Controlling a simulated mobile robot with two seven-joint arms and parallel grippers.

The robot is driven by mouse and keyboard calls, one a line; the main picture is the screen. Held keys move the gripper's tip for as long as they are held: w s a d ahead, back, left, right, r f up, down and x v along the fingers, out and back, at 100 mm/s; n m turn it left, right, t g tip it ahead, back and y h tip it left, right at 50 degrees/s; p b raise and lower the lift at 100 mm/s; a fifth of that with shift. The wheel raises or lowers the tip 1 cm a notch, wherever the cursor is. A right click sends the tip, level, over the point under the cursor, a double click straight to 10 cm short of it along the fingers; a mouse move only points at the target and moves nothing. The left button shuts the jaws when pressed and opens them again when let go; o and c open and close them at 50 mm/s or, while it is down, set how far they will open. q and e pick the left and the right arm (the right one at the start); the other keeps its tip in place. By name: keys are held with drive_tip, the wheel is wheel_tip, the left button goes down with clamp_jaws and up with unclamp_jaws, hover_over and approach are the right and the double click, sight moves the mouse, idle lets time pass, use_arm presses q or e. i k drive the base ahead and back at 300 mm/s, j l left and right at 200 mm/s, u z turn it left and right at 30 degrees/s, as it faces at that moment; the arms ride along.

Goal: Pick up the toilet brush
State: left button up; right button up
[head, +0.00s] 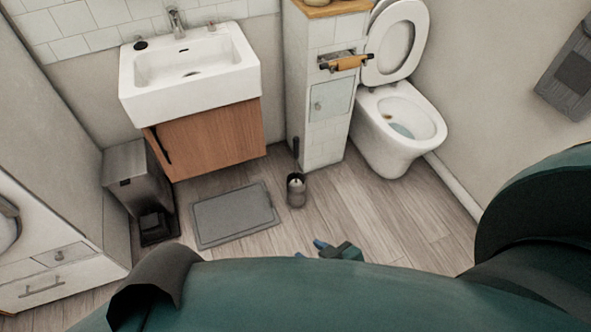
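The toilet brush (296,152) stands upright in a dark round holder (296,190) on the wooden floor, beside the tiled partition. Its thin dark handle sticks up out of the holder. My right gripper (310,249) shows just above my teal arm, nearer to me than the brush and apart from it. Its two blue fingertips are spread with floor visible between them, and nothing is held. My arm hides the rest of it. My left gripper is not in view.
A grey mat (235,214) lies left of the brush, with a metal pedal bin (139,180) further left. The sink cabinet (208,138) is behind the mat. The toilet (397,130) stands behind right. The floor (375,205) right of the brush is clear.

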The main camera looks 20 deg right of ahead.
sight(296, 182)
drive_tip(key=z, duration=0.95)
drive_tip(key=i+l+u, duration=0.1)
drive_tip(key=l, duration=0.25)
drive_tip(key=i+l+u, duration=0.1)
drive_tip(key=l, duration=0.25)
drive_tip(key=i+l, duration=0.25)
drive_tip(key=l, duration=0.15)
drive_tip(key=i+l+u, duration=0.15)
drive_tip(key=l, duration=0.2)
drive_tip(key=i+l+u, duration=0.1)
drive_tip(key=l, duration=0.3)
drive_tip(key=i+l, duration=0.1)
drive_tip(key=i, duration=0.35)
drive_tip(key=i+l, duration=0.1)
drive_tip(key=i, duration=0.4)
